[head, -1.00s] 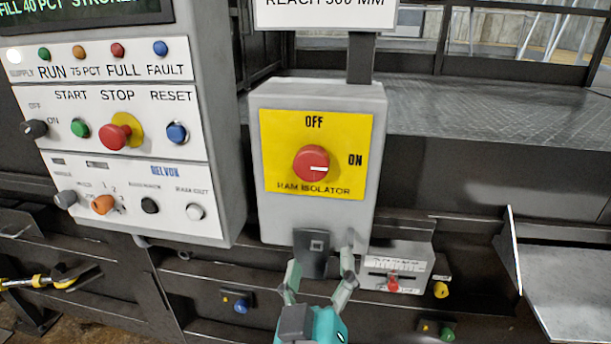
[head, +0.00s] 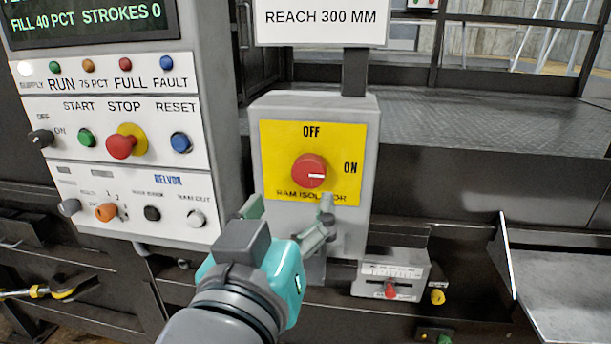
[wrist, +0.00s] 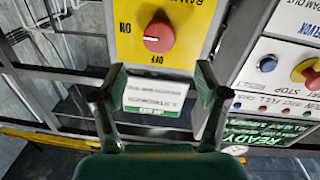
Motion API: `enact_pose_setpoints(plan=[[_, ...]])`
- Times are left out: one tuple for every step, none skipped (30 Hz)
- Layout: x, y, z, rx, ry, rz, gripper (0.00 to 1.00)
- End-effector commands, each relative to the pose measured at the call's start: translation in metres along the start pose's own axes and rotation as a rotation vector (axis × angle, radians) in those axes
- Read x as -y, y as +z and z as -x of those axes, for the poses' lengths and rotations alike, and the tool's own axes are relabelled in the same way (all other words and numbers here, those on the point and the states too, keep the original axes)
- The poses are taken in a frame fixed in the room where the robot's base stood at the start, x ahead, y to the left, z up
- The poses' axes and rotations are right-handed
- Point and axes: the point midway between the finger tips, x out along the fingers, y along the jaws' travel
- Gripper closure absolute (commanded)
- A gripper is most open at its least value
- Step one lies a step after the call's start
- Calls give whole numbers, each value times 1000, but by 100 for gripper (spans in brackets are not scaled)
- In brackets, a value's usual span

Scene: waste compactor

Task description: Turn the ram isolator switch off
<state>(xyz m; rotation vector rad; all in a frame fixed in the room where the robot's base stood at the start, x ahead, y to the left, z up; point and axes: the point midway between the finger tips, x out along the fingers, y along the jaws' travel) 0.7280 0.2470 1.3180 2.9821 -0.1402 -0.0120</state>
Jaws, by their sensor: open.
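The ram isolator switch (head: 309,171) is a round red knob on a yellow plate (head: 275,139) on a grey box. Its white mark points right, toward ON; OFF is printed above it. In the wrist view the knob (wrist: 158,37) appears upside down at the top, beyond the fingertips. My gripper (head: 290,208) is open and empty, just below and in front of the knob in the head view, its fingers covering part of the plate's lower lettering. In the wrist view my gripper (wrist: 160,85) has its two fingers well apart, with nothing between them touching.
A control panel (head: 105,180) with STOP, START and RESET buttons stands to the left of the box. A REACH 300 MM sign (head: 320,22) is above it. A small grey unit with a red knob (head: 390,289) sits lower right. A dark metal deck (head: 450,112) lies behind.

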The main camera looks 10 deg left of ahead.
Motion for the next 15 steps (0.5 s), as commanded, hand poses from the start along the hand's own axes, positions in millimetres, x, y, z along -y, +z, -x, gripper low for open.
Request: enact_pose_setpoints(plan=[[-2,0,-10,0,5,2,26],[-1,0,-16,0,5,3,26],[-2,0,-23,1,5,3,26],[-2,0,-28,1,5,2,26],[-2,1,-34,2,6,2,26],[-1,0,-41,1,4,3,26],[-2,0,-46,1,5,3,26],[-1,0,-50,0,4,3,26],[-1,0,-56,1,4,3,26],[-1,1,-60,1,4,3,26],[-1,0,-64,1,3,2,26],[-1,0,-68,0,2,2,26],[-1,0,-71,0,2,2,26],[-1,0,-74,0,3,2,26],[-1,0,-77,0,2,2,26]])
